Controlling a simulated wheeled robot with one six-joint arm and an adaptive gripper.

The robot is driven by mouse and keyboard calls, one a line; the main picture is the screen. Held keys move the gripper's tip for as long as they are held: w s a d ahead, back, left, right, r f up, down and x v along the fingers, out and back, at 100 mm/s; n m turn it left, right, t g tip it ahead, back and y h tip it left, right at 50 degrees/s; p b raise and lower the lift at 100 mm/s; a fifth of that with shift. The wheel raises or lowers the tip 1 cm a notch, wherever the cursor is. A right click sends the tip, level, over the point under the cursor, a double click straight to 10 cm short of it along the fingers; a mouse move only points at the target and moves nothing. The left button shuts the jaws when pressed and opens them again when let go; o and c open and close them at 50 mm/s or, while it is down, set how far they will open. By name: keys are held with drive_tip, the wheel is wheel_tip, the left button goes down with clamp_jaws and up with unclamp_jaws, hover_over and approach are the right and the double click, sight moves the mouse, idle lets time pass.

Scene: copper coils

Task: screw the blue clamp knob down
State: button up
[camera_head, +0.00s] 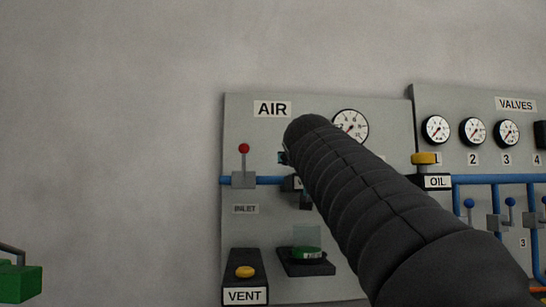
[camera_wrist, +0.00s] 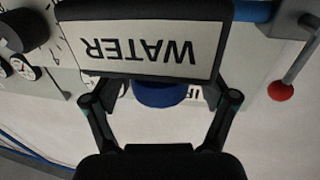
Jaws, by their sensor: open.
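The blue clamp knob (camera_wrist: 160,94) shows in the wrist view, partly hidden behind a dark block with a white WATER label (camera_wrist: 145,50), which appears upside down. My gripper (camera_wrist: 160,98) is open, with one finger on each side of the knob. The fingertips are partly hidden by the block, so I cannot tell whether they touch the knob. In the head view my dark arm covers the knob and most of the gripper. Only the edge of the WATER block (camera_head: 290,184) shows beside the arm.
A red-topped lever (camera_head: 244,164) stands left of my arm on the grey AIR panel (camera_head: 240,125); its red ball (camera_wrist: 280,91) shows in the wrist view. A green-based jar (camera_head: 307,253) and a yellow VENT knob (camera_head: 245,272) are below. A yellow OIL knob (camera_head: 424,158) is right.

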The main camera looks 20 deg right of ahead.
drive_tip(key=shift+w+d, duration=0.1)
drive_tip(key=shift+w, duration=0.15)
drive_tip(key=c, duration=1.2)
